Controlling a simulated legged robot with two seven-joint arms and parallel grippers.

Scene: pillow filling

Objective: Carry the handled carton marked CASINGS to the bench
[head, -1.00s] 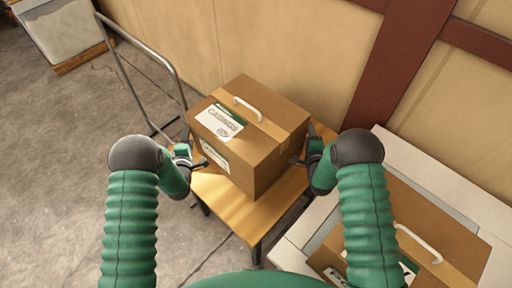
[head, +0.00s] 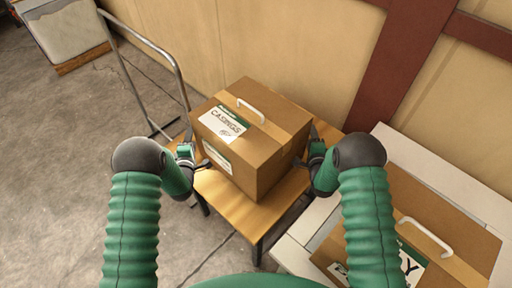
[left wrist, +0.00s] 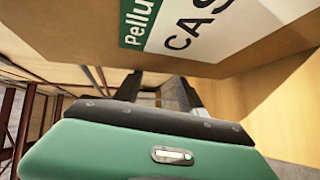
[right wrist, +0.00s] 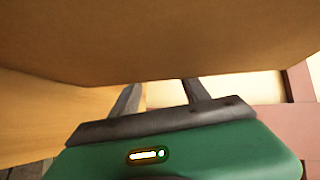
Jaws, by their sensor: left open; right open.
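The brown carton marked CASINGS (head: 265,148) sits on a small wooden table (head: 232,205), with a white handle (head: 250,111) on its top. Its label also shows in the left wrist view (left wrist: 200,25). My left gripper (head: 200,163) is open beside the carton's left side. My right gripper (head: 302,162) is open beside its right side. In the right wrist view the carton's plain side (right wrist: 170,45) fills the top, above the open fingers. Whether the fingers touch the carton cannot be told. I cannot tell which surface is the bench.
A second handled carton (head: 450,225) stands on a pale surface (head: 310,230) at the lower right. A metal rail frame (head: 150,60) stands to the left, near a grey bin (head: 68,32). A wall is behind the table. Open floor (head: 60,170) lies at left.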

